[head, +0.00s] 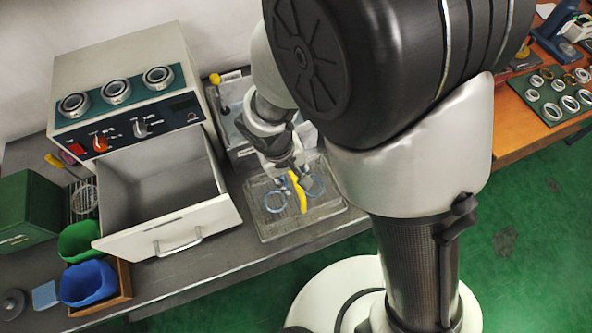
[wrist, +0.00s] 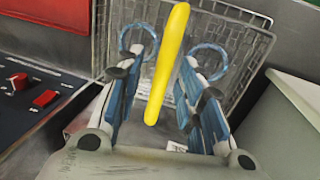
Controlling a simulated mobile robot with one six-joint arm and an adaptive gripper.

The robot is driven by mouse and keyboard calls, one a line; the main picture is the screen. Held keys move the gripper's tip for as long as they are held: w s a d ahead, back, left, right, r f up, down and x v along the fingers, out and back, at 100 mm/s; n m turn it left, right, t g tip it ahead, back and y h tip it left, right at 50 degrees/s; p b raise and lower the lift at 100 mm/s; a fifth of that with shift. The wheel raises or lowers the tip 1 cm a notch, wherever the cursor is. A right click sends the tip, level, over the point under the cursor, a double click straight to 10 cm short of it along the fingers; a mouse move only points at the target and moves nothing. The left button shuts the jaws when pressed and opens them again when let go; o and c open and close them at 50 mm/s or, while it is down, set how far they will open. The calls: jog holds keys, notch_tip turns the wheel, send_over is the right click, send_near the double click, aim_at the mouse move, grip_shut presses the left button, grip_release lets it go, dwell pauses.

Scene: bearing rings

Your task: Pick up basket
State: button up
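The basket (head: 270,228) is a shallow wire-mesh tray with a yellow handle (head: 299,193). It stands on the grey bench, right of the open drawer. Two light blue rings (head: 275,202) lie in it, one on each side of the handle. My gripper (head: 292,178) is over the basket at the handle. In the wrist view, its blue-padded fingers (wrist: 157,80) stand apart on both sides of the yellow handle (wrist: 166,65), with gaps showing. The basket mesh (wrist: 245,50) shows behind them. My arm hides part of the basket's surroundings in the head view.
A white machine (head: 130,100) with knobs and several rings on top has its drawer (head: 170,230) pulled open, left of the basket. A green bin (head: 80,240) and a blue bin (head: 88,283) stand at the front left. An orange table (head: 520,110) with rings is at right.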

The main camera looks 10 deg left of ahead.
jog(key=shift+c, duration=0.5)
grip_shut()
dwell(0.5)
